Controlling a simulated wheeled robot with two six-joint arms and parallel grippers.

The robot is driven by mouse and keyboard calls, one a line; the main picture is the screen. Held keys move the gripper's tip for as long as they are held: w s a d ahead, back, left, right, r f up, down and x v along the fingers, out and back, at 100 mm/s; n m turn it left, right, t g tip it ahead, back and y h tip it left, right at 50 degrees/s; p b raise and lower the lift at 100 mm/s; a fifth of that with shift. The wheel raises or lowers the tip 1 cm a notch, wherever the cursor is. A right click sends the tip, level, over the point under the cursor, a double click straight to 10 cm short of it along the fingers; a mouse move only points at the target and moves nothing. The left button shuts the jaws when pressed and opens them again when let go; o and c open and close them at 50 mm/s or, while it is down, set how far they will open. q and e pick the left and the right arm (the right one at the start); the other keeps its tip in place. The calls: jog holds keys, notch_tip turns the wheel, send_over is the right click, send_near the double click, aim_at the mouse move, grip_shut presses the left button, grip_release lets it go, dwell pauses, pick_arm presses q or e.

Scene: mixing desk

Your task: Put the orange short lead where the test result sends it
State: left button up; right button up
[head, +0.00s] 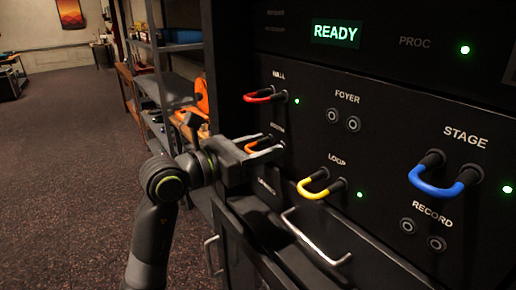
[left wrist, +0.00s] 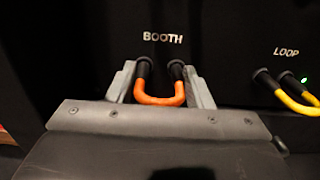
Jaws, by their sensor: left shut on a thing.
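The orange short lead (left wrist: 160,99) is a U-shaped loop with two black plugs, at the panel under the label BOOTH. Both plugs reach the panel face and look seated. It also shows, partly covered, in the head view (head: 254,147). My left gripper (head: 268,151) is shut on the orange lead, with one finger on each outer side of it in the left wrist view (left wrist: 160,88). The tester's display (head: 336,33) reads READY. My right gripper is in neither view.
A red lead (head: 265,97) is at WALL, a yellow one (head: 318,190) at LOOP and a blue one (head: 443,184) at STAGE. The FOYER sockets (head: 343,119) and RECORD sockets (head: 422,235) are empty. A metal handle (head: 312,243) sticks out below. Shelves (head: 165,90) stand left.

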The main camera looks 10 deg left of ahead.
pick_arm(q)
jog(key=o, duration=1.5)
jog(key=shift+c, duration=0.2)
jog(key=b+v, duration=0.4)
jog(key=v, duration=1.3)
jog(key=shift+s+a, duration=0.1)
